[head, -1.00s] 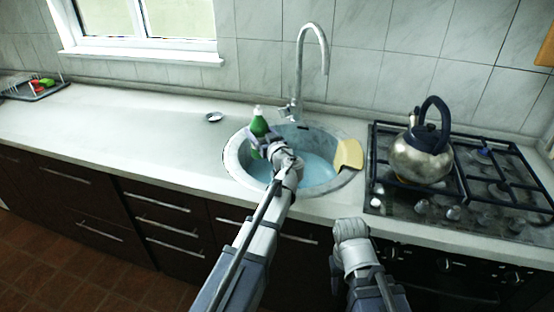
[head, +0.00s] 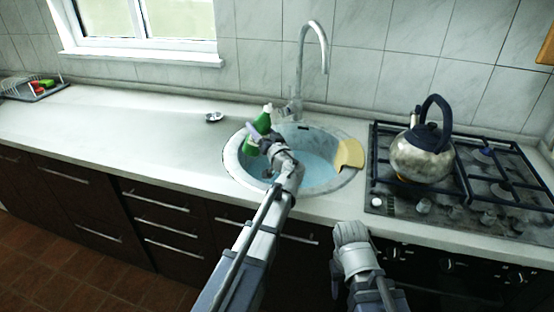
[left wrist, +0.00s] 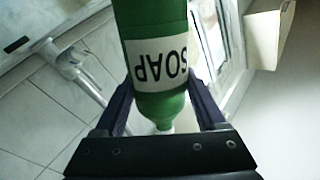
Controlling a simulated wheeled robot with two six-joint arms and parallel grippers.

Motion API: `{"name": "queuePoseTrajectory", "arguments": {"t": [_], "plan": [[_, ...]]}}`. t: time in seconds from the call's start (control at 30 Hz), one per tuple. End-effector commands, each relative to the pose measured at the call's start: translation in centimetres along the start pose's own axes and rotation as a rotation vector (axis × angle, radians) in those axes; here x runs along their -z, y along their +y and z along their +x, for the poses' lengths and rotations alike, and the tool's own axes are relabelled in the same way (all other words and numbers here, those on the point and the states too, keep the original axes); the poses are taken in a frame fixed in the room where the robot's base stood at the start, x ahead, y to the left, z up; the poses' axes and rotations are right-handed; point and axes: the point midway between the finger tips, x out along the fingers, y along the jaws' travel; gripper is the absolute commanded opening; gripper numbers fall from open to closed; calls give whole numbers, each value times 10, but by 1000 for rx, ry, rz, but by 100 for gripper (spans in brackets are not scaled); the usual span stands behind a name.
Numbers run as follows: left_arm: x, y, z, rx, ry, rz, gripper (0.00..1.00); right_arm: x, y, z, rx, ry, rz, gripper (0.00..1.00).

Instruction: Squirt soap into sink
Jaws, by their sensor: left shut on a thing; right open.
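A green soap bottle (head: 263,122) with a white cap is held over the left part of the round sink (head: 232,160), tilted with its cap end up and to the right. My left gripper (head: 259,137) is shut on it. In the left wrist view the soap bottle (left wrist: 162,108) sits between both fingers, its white SOAP label upside down. The sink holds bluish water (head: 310,170). My right gripper (head: 350,233) is in front of the counter, below the sink's right side; its fingertips are hard to make out.
A curved faucet (head: 300,75) rises behind the sink. A yellow cloth-like piece (head: 349,153) lies on the sink's right rim. A kettle (head: 420,158) stands on the gas stove (head: 385,200).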

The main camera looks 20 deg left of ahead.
Motion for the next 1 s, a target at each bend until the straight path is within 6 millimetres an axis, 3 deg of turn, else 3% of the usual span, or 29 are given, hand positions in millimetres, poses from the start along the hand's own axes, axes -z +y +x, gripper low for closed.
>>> {"name": "queuePoseTrajectory", "arguments": {"t": [0.2,0.53,1.0], "plan": [[4,0,0,1,31,106,0,0,0,2,0,0,0,50],[-4,6,-2,1,77,264,0,1,-2,21,0,0,0,50],[-13,-1,0,1,137,473,0,2,-3,35,0,0,0,50]]}}
